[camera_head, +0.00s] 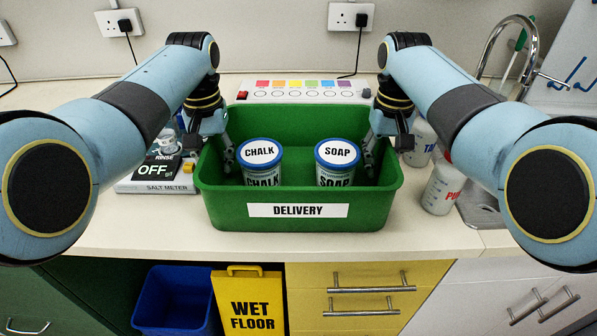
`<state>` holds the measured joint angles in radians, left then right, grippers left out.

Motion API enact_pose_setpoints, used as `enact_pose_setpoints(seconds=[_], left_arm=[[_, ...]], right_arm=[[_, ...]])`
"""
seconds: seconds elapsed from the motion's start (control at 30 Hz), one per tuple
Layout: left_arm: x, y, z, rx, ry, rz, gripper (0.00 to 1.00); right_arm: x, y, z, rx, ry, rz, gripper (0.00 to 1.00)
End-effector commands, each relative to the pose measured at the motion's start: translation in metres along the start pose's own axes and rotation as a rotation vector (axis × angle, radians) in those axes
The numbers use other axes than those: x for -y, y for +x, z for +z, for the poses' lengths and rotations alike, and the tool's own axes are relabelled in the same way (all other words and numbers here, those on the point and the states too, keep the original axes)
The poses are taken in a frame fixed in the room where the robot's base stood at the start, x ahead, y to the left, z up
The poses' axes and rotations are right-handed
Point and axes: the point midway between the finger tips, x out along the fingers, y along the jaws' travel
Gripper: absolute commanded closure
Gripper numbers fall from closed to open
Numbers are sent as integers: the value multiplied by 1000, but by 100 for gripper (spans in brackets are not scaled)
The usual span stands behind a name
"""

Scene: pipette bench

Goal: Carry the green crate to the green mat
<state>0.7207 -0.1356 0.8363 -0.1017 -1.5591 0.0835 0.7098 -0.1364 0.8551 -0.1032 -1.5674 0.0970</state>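The green crate (225,207) is in the middle of the counter, upright, with a "DELIVERY" label on its front. It holds a tub marked CHALK (261,160) and a tub marked SOAP (337,160). My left gripper (212,143) is at the crate's left wall, with a finger showing inside the rim. My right gripper (386,143) is at the right wall in the same way. The walls hide parts of the fingers, so I cannot tell whether they close on the rim. I cannot tell whether the crate's base touches the counter. No green mat shows.
A salt meter (155,187) stands left of the crate, near a rinse bottle. Behind is a panel with coloured squares (300,90). White bottles (441,190), a tap (510,45) and a sink are on the right. A strip of counter (140,235) is clear in front.

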Motion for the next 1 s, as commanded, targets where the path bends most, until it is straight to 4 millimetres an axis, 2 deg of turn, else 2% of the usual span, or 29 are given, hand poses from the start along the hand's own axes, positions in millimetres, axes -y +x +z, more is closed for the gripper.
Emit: enact_pose_setpoints(seconds=[0.03,0.17,0.7,1.0], left_arm=[[0,0,0,0,0,0,85],[0,0,0,0,0,0,100],[0,0,0,1,0,0,100],[0,-9,-1,-3,0,0,100]], right_arm=[[0,0,0,0,0,0,85],[0,0,0,0,0,0,100],[0,0,0,0,0,0,100],[0,-9,-1,-3,0,0,100]])
